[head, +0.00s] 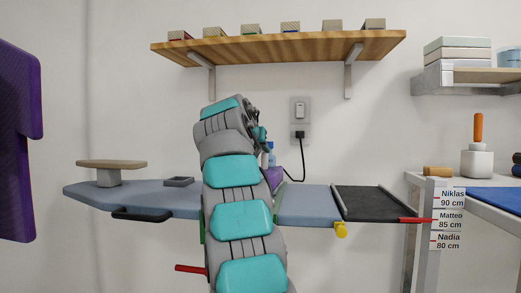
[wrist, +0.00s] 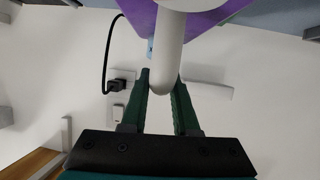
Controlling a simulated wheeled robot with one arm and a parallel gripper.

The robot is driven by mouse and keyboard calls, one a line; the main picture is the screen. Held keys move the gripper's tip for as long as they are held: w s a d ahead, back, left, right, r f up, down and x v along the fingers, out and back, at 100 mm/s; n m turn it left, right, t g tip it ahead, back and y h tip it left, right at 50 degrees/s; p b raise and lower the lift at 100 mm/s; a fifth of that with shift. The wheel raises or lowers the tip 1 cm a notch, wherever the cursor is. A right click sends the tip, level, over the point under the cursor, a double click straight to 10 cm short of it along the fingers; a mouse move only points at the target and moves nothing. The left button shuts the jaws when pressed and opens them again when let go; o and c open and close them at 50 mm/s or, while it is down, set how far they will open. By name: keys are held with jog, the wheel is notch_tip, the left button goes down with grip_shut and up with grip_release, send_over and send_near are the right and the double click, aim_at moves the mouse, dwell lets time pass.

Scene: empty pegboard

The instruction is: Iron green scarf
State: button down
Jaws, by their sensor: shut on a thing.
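My gripper (wrist: 161,82) has its green fingers shut on the pale handle of a purple iron (wrist: 205,14) in the wrist view. In the head view the iron (head: 273,177) shows partly behind my arm, above the ironing board (head: 305,206); I cannot tell whether it touches the board. Narrow green edges beside my arm, at the board's middle, look like the green scarf (head: 202,226); most of it is hidden by my arm. My gripper is mostly hidden in the head view.
The iron's black cord runs to a wall socket (head: 300,134). A sleeve board (head: 111,165) and small grey tray (head: 179,181) stand on the board's left. A dark rest (head: 379,201) is at its right. A wooden shelf (head: 280,48) hangs above. A side table stands right.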

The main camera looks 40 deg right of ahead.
jog(key=shift+f+b, duration=0.5)
jog(key=shift+b, duration=0.05)
dwell(0.5)
jog(key=shift+s+a, duration=0.1)
jog(key=shift+s+a+b, duration=0.65)
jog(key=shift+a, duration=0.05)
jog(key=shift+r, duration=0.1)
jog(key=shift+w, duration=0.1)
